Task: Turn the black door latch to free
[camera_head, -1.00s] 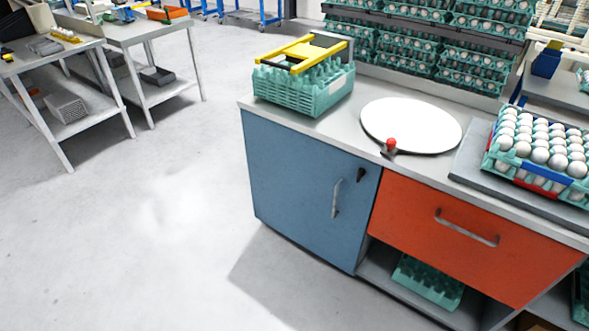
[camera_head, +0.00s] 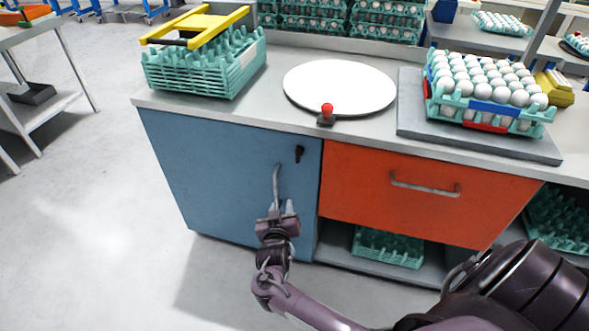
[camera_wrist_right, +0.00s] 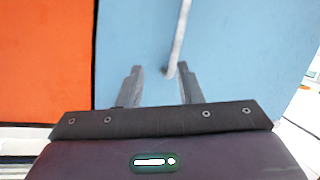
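The black door latch (camera_head: 299,153) is a small dark piece near the upper right corner of the blue door (camera_head: 215,170). A grey bar handle (camera_head: 277,182) stands upright on the door, left of and below the latch. My right gripper (camera_head: 276,209) is below the latch, at the handle's lower end. In the right wrist view my right gripper (camera_wrist_right: 158,72) has its two fingers apart, with the end of the handle (camera_wrist_right: 178,45) showing between or just beyond them. I cannot tell whether they touch it. The latch is not visible in that view. My left gripper is not in view.
An orange drawer (camera_head: 400,190) with a bar handle is right of the door. On the counter are a white round plate (camera_head: 340,82), a red-knobbed piece (camera_head: 327,109), stacked teal trays (camera_head: 205,70) and an egg tray (camera_head: 490,115). The floor to the left is clear.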

